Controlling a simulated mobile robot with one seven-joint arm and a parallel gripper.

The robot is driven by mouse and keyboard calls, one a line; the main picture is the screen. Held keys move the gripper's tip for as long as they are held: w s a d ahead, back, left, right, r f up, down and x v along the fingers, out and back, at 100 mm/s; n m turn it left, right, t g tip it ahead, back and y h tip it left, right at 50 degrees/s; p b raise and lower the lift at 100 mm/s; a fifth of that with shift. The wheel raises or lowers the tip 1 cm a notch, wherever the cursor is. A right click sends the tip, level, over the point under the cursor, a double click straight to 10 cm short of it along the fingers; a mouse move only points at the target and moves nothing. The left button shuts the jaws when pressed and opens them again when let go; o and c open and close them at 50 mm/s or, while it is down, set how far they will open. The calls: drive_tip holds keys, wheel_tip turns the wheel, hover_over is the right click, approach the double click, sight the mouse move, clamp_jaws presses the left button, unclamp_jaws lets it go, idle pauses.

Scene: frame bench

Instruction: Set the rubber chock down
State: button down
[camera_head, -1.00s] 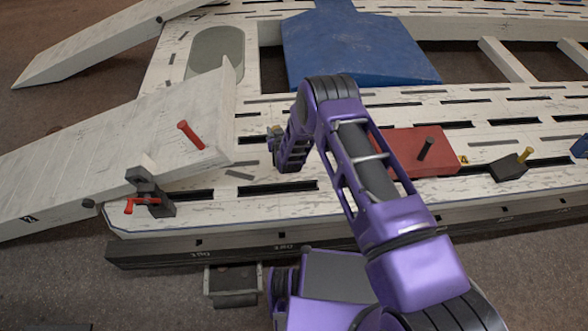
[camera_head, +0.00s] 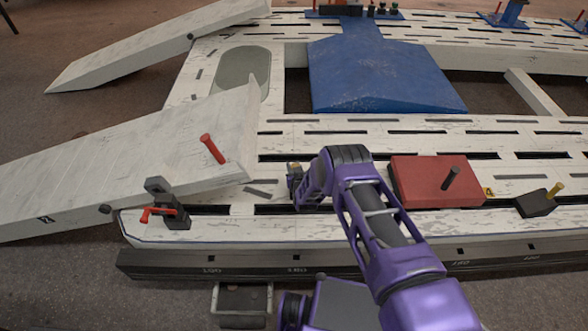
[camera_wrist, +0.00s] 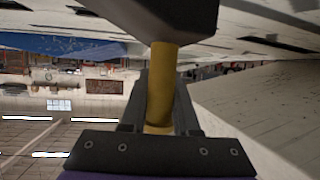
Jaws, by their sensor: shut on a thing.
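My gripper (camera_wrist: 160,95) is shut on the yellow post (camera_wrist: 162,80) of a dark block, the rubber chock (camera_wrist: 175,14), in the wrist view. The chock fills the top of that view and is cut off by its edge. In the head view my gripper (camera_head: 294,182) is small, over the near white slotted deck (camera_head: 240,208), right of the pale ramp's end. Only a bit of yellow and dark shows there; the chock is mostly hidden by my arm. I cannot tell whether the chock touches the deck.
A red block (camera_head: 425,183) with a dark post lies right of my arm. Another dark wedge with a yellow post (camera_head: 535,204) sits farther right. A dark clamp with a red handle (camera_head: 168,206) stands at the left edge. The pale ramp (camera_head: 130,170) and blue plate (camera_head: 385,78) lie beyond.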

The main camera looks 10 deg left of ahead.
drive_tip(key=shift+w, duration=0.1)
drive_tip(key=c, duration=0.7)
unclamp_jaws()
drive_tip(key=shift+f, duration=0.2)
drive_tip(key=shift+o, duration=0.2)
drive_tip(key=shift+r, duration=0.15)
drive_tip(key=shift+s+d+r, duration=0.15)
drive_tip(key=shift+s+r, duration=0.05)
drive_tip(key=shift+s, duration=0.2)
drive_tip(key=p+v, duration=0.3)
drive_tip(key=v, duration=0.8)
drive_tip(key=shift+s, duration=0.2)
drive_tip(key=shift+f, duration=0.1)
